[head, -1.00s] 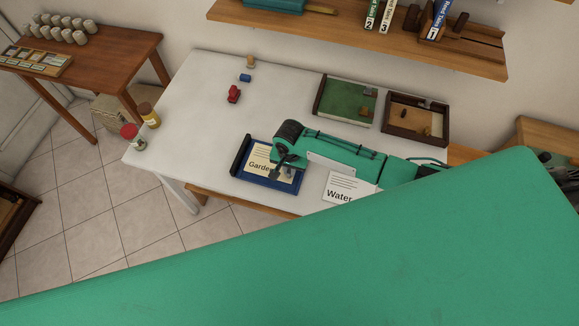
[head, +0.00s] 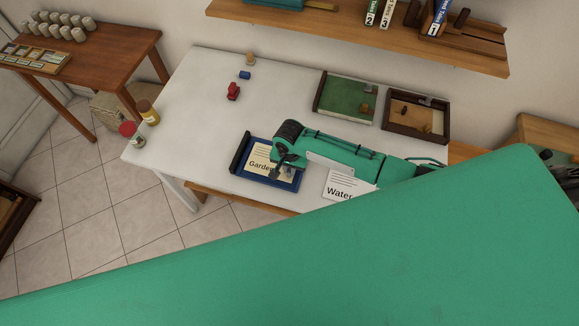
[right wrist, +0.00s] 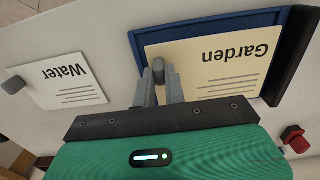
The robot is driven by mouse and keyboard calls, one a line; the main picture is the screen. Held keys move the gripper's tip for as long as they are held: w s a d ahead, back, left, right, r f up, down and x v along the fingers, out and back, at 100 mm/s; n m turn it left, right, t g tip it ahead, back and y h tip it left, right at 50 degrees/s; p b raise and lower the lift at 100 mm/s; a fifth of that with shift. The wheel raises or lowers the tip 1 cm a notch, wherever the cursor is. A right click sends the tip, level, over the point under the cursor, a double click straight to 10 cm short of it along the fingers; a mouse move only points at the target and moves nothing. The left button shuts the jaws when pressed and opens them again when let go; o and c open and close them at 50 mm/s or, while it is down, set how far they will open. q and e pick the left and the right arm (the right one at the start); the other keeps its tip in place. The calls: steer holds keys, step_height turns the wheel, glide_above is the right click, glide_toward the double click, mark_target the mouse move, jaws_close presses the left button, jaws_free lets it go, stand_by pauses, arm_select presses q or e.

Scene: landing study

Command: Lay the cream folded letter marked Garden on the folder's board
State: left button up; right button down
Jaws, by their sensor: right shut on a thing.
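The cream letter marked Garden (head: 258,160) is over the blue board of the folder (head: 268,182), whose dark spine is on the left in the head view. Whether the letter touches the board I cannot tell. My left gripper is not in view.
A white letter marked Water (head: 346,186) lies just right of the folder. A red object (head: 233,91) and jars (head: 149,113) are leftward. The table's middle left is clear.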

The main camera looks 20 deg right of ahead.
steer(key=shift+f, duration=0.65)
steer(key=shift+f+b, duration=0.2)
steer(key=shift+b, duration=0.1)
steer(key=shift+f, duration=0.4)
steer(key=c, duration=1.4)
jaws_free()
steer(key=shift+r, duration=0.1)
